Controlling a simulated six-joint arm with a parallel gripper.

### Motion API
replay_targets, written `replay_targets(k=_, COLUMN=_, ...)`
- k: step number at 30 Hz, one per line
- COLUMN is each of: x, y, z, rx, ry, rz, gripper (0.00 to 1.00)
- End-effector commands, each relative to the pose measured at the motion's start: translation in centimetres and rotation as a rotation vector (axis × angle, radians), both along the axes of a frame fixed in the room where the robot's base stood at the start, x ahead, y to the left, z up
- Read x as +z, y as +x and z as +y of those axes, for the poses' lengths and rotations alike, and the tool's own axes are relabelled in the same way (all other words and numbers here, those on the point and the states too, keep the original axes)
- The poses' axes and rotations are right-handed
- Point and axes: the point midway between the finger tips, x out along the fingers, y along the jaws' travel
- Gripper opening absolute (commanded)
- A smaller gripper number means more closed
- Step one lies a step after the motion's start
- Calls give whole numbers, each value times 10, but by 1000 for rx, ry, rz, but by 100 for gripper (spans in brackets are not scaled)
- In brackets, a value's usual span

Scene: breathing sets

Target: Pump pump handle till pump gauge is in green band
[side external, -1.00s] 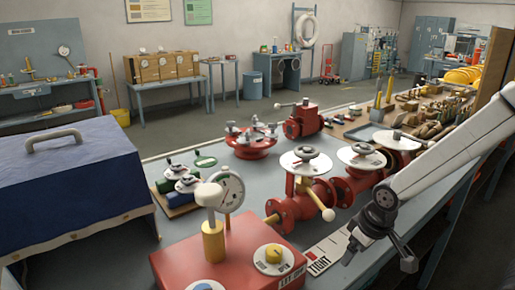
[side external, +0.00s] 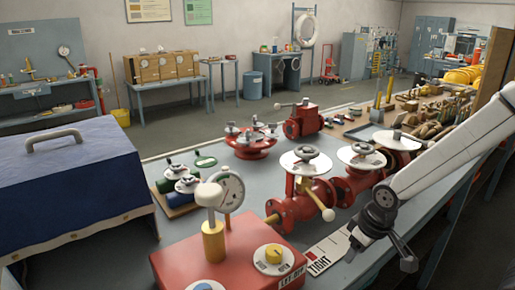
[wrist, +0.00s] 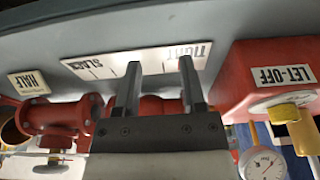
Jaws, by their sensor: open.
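The pump is a red box (side external: 185,265) at the front of the bench in the side view. A yellow cylinder (side external: 213,243) with a pale rounded handle (side external: 208,194) on top stands on it, with the handle upright. Behind it is the white round pump gauge (side external: 231,191); its needle and bands are too small to read. The gauge also shows upside down at the lower right of the wrist view (wrist: 262,166). My gripper (side external: 380,256) is open and empty, right of the pump and well apart from the handle. Its two fingers (wrist: 160,66) show apart in the wrist view.
A yellow let-off knob (side external: 273,255) sits on the box's right side. A TIGHT/SLACK plate (side external: 328,252) lies by my gripper. A blue covered case (side external: 70,185) stands left.

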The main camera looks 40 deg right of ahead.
Motion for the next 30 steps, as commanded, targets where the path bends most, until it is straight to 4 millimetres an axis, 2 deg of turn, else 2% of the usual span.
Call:
replay_targets(k=1, x=0, y=1, z=0, rx=-1, ry=0, rz=3, gripper=33)
replay_targets(k=4, x=2, y=3, z=1, rx=-8, ry=3, rz=15, gripper=2)
replay_targets(k=5, x=2, y=4, z=1, rx=-10, ry=3, rz=21, gripper=0)
replay_targets(k=17, x=20, y=30, z=11, rx=-101, ry=15, rz=199, gripper=0)
replay_targets(k=30, x=62, y=65, z=31, rx=-232, ry=-17, rz=439, gripper=0)
